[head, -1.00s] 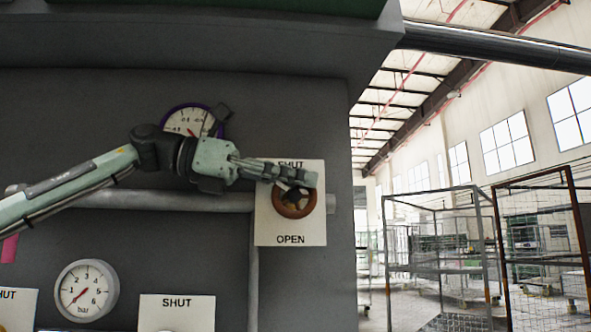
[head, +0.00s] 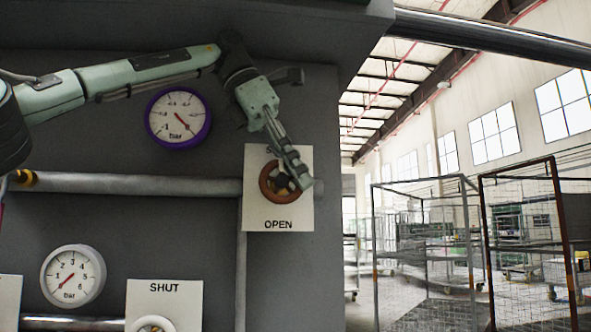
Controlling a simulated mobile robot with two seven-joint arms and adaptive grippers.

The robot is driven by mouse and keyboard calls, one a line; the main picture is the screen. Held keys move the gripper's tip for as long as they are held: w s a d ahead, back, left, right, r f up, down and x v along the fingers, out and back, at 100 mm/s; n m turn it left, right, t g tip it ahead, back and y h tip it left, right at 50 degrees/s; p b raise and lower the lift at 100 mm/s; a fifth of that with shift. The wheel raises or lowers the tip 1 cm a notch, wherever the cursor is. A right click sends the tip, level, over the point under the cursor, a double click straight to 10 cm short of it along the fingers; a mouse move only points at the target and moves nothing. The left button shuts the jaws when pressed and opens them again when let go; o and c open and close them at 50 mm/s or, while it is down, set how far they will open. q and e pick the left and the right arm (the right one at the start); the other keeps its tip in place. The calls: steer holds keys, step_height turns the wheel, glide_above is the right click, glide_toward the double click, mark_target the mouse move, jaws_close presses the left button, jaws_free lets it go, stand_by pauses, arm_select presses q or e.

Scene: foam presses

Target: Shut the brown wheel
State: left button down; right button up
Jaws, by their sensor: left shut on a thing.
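The brown wheel (head: 266,184) is a small round handwheel on a white plate (head: 252,214) marked OPEN below it. The plate's upper part is partly covered by my gripper. My left gripper (head: 298,178) reaches down from the upper left and lies over the wheel's right side. Its fingers are shut on the wheel and hide part of its hub and rim. My right gripper is not in view.
A purple-rimmed gauge (head: 178,119) is left of the wheel, above a grey pipe (head: 130,184). A white-rimmed gauge (head: 73,276) and a plate marked SHUT (head: 185,297) with a pale wheel (head: 152,325) are below. Wire cages (head: 425,255) stand at the right.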

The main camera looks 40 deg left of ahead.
arm_select(q)
steer(key=shift+w+f+g+y, duration=0.1)
steer(key=shift+g+y, duration=0.3)
steer(key=shift+g, duration=0.1)
steer(key=c, duration=1.6)
jaws_free()
steer(key=shift+o, duration=0.2)
